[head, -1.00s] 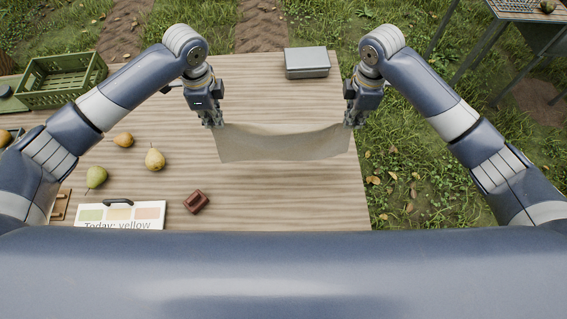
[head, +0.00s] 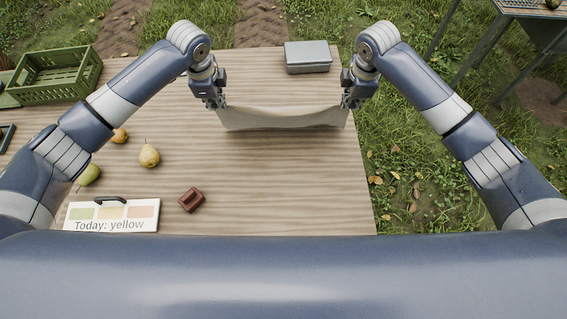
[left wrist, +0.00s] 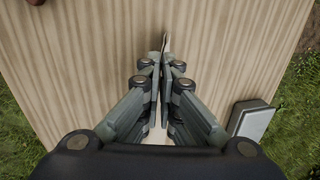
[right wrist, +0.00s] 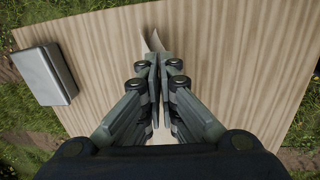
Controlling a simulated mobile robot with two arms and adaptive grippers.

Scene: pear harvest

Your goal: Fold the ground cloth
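The ground cloth (head: 283,119) is a beige-grey sheet stretched between my two grippers over the wooden table (head: 270,180). Its upper edge sags a little in the middle. My left gripper (head: 219,104) is shut on its left end, and my right gripper (head: 347,105) is shut on its right end. In the left wrist view the fingers (left wrist: 157,75) are closed with a thin edge of cloth (left wrist: 165,42) beyond them. In the right wrist view the fingers (right wrist: 153,66) are closed, with a cloth strip (right wrist: 154,41) past the tips. Whether the lower edge touches the table is unclear.
A grey lidded box (head: 307,57) stands at the table's back edge behind the cloth. A green crate (head: 55,76) is at the far left. Pears (head: 149,155), a "Today: yellow" sign (head: 112,215) and a red-brown block (head: 191,200) lie front left. The front right tabletop is clear.

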